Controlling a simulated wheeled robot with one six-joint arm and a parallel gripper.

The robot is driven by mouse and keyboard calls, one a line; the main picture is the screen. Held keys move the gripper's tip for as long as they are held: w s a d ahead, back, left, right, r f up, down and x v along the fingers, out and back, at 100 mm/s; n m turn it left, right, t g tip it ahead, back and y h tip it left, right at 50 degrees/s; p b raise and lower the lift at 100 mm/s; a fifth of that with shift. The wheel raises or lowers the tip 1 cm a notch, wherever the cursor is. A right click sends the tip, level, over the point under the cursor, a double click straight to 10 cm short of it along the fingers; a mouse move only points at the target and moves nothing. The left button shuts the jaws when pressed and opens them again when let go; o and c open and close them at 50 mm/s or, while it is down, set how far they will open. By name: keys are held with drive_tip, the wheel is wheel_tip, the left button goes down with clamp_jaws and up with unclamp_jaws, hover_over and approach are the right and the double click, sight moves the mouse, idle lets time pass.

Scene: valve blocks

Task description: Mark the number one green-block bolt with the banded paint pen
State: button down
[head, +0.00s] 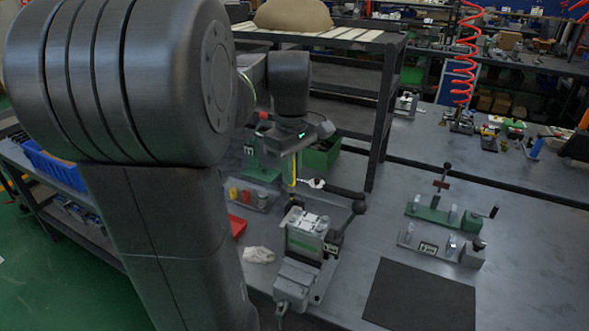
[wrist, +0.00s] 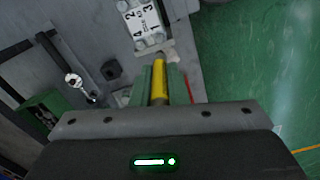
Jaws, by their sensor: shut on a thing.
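My gripper (wrist: 159,78) is shut on a yellow pen (wrist: 158,84), held between its green fingers in the wrist view. The pen also shows in the head view (head: 292,172), pointing down. Its bands cannot be made out. A block (head: 304,240) with a pale top plate (head: 308,221) sits in a grey vise in the head view, below and slightly right of the pen. In the wrist view a white plate (wrist: 141,17) numbered 1 to 4, with bolts at its edge, lies beyond the pen's tip. I cannot tell whether the tip touches anything.
A rack (head: 250,196) with red and yellow items stands left of the vise (head: 297,278). Green fixtures (head: 432,213) stand right. The black mat (head: 420,297) is bare.

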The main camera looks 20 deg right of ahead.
sight(292, 191)
drive_tip(key=shift+r+p, duration=0.1)
drive_tip(key=shift+p, duration=0.2)
drive_tip(key=shift+f+b, duration=1.7)
drive_tip(key=shift+f, duration=1.1)
drive_tip(key=shift+f, duration=0.25)
drive_tip(key=shift+r, duration=0.15)
wheel_tip(292, 191, up, 5)
drive_tip(key=p, duration=0.4)
drive_tip(key=shift+p, duration=0.3)
